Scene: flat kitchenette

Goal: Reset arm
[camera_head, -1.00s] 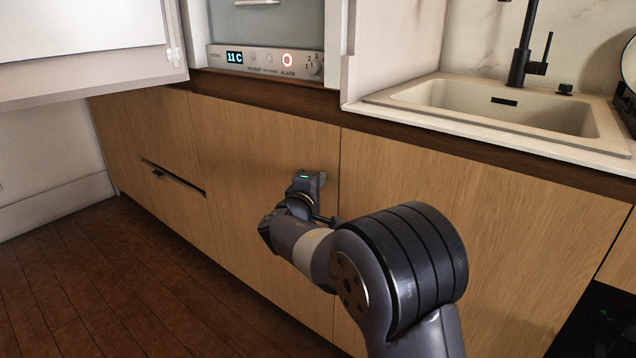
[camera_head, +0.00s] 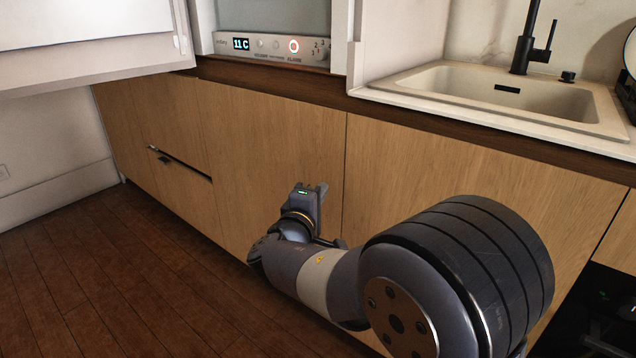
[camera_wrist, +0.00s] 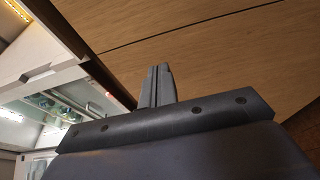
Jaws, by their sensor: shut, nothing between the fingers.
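My gripper (camera_wrist: 158,85) shows in the wrist view with its two fingers together and nothing between them. In the head view my arm reaches in from the lower right, and its wrist end (camera_head: 303,203) stands in front of the wooden cabinet fronts (camera_head: 270,150), below the counter. The fingers are hard to make out in the head view.
A sink (camera_head: 500,95) with a black faucet (camera_head: 530,45) is set in the counter at the upper right. An appliance panel (camera_head: 270,46) reads "11 C". A white open door (camera_head: 90,50) juts out at the upper left. The wooden floor (camera_head: 120,280) at left is clear.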

